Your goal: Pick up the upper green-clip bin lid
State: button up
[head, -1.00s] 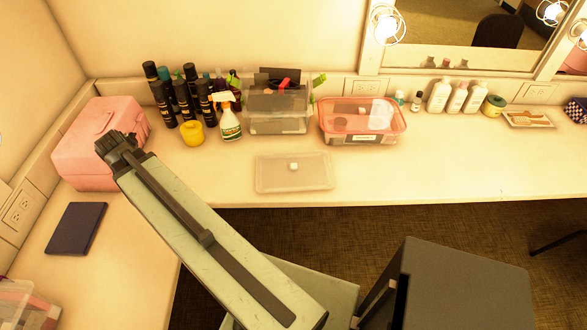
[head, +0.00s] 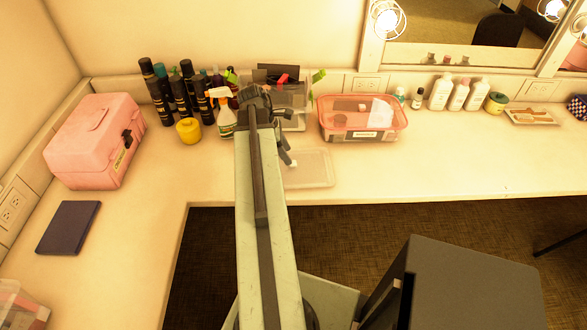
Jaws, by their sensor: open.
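A clear, flat lid (head: 315,172) lies on the counter in front of the clear bin with green clips (head: 296,97). A small white knob (head: 293,163) shows on the lid. I cannot tell whether it is one lid or a stack. The bin's green clips stand out at its sides, and dark items and a red one show at its top. My gripper (head: 286,156) is open and empty, pointing down close to the knob; I cannot tell whether it touches. My arm hides the left part of the lid and much of the bin.
A pink-rimmed clear bin (head: 335,133) stands right of the green-clip bin. A spray bottle (head: 226,122), yellow jar (head: 189,130) and dark bottles (head: 163,95) stand left. A pink case (head: 85,150) is at far left. The counter (head: 440,165) is clear on the right.

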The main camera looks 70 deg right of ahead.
aim_at(293, 166)
jog(key=b+x, duration=0.5)
jog(key=shift+w+f, duration=0.2)
jog(key=shift+w, duration=0.1)
jog(key=shift+s+d, duration=0.1)
jog(key=shift+r, duration=0.15)
grip_shut()
